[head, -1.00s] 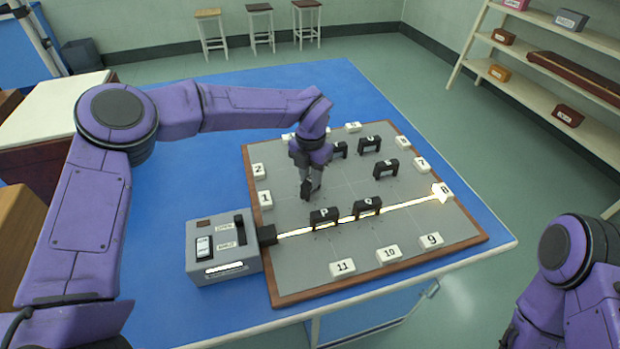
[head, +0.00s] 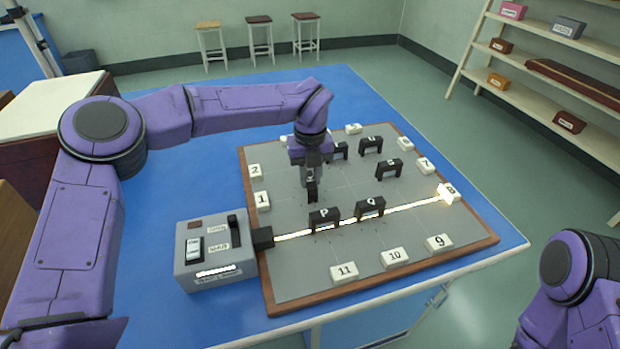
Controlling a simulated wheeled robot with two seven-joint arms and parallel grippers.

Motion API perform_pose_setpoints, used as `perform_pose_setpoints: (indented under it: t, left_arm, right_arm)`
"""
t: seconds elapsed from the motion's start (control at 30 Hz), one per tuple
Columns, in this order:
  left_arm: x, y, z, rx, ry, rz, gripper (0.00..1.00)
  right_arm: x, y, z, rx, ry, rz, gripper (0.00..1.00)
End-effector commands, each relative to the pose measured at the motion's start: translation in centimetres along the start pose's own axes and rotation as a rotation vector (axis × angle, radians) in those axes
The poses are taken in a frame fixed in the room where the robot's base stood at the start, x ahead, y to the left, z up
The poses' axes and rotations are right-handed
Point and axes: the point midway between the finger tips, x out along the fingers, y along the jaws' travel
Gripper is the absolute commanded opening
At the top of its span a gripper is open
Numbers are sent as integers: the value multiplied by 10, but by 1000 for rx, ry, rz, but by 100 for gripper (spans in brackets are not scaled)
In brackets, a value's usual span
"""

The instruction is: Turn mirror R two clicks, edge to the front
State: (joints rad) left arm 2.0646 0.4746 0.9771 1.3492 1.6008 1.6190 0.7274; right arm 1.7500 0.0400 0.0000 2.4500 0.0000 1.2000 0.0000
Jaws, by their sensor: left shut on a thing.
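My left gripper (head: 312,194) points down over the left middle of the grey board and is shut on a small dark piece, which I take to be mirror R. The gripper largely hides this mirror, and neither its letter nor the way its edge faces can be read. Mirror P (head: 324,218) and mirror Q (head: 369,207), black arch-like pieces, stand in front and to the right of the gripper. A bright beam (head: 290,236) runs from the grey light box (head: 215,250) past P and Q to white block 8 (head: 448,192). My right gripper is out of view.
More black mirrors stand behind, one at the right (head: 388,169) and another at the back (head: 370,146). White numbered blocks, such as 11 (head: 344,272) and 1 (head: 262,201), line the wood-rimmed board.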

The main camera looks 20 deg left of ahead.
Motion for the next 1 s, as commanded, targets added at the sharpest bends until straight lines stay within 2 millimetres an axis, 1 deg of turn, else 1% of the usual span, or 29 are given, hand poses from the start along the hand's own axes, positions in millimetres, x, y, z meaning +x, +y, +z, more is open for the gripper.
perform_pose_setpoints:
  t: [0.03,0.3,0.7,0.73,0.77,0.8,1.0]
  left_arm:
    - [6,1,-1,-16,6,7,0]
    - [5,2,-1,-65,6,8,0]
    - [5,2,-1,-70,6,8,0]
    - [5,2,-1,-70,6,8,35]
    - [5,2,-1,-70,6,8,45]
    - [4,1,-1,-70,5,7,51]
    - [2,1,0,-69,3,4,51]
  right_arm:
    - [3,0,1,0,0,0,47]
    - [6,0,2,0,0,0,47]
    - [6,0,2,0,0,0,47]
    - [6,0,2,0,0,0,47]
    - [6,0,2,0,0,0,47]
    - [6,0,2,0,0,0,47]
    - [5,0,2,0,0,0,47]
